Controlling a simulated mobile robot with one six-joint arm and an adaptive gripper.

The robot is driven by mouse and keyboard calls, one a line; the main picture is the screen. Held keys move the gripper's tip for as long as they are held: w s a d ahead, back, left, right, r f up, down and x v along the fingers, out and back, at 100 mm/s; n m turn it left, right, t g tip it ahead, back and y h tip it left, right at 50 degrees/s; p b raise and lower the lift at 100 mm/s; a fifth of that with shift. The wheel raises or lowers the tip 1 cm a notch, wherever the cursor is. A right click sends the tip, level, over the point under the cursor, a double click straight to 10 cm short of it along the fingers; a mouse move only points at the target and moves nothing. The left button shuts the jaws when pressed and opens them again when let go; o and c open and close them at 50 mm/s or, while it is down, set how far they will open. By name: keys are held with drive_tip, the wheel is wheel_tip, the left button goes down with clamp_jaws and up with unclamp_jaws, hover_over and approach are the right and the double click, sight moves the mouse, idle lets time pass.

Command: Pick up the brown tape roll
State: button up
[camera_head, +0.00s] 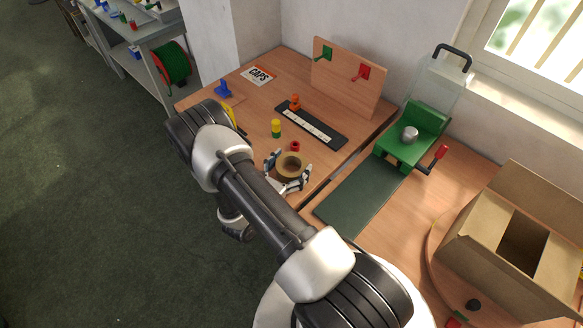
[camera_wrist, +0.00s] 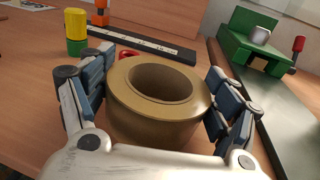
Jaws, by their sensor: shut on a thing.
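The brown tape roll (camera_head: 290,168) is a thick ring lying flat, its hole facing up, near the front edge of the wooden table. In the wrist view the tape roll (camera_wrist: 135,112) fills the middle of the picture. My gripper (camera_head: 287,172) is shut on the roll, with one finger pad against each side of its outer wall. In the wrist view the fingers of my gripper (camera_wrist: 158,100) flank the roll left and right. I cannot tell whether the roll's underside touches the table.
A small red ring (camera_head: 295,146) and a yellow-green cylinder (camera_head: 276,128) stand just behind the roll. A black strip (camera_head: 312,126) with an orange piece lies farther back. A green pad printer (camera_head: 412,135) and a dark green mat (camera_head: 358,201) are to the right. An open cardboard box (camera_head: 480,225) is far right.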

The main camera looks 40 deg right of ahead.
wheel_tip(320, 180, up, 20)
drive_tip(key=p, duration=0.6)
drive_tip(key=shift+a, duration=0.1)
drive_tip(key=w+a+n+t+y, duration=0.2)
drive_tip(key=a+n+t+y, duration=0.2)
drive_tip(key=a, duration=0.6)
drive_tip(key=w+a+n+t+y, duration=0.2)
drive_tip(key=a+n+t+y, duration=0.2)
drive_tip(key=a, duration=0.7)
drive_tip(key=shift+a+r+n+t, duration=0.3)
drive_tip(key=shift+r+t, duration=0.1)
drive_tip(key=shift+t, duration=0.5)
drive_tip(key=shift+d, duration=0.15)
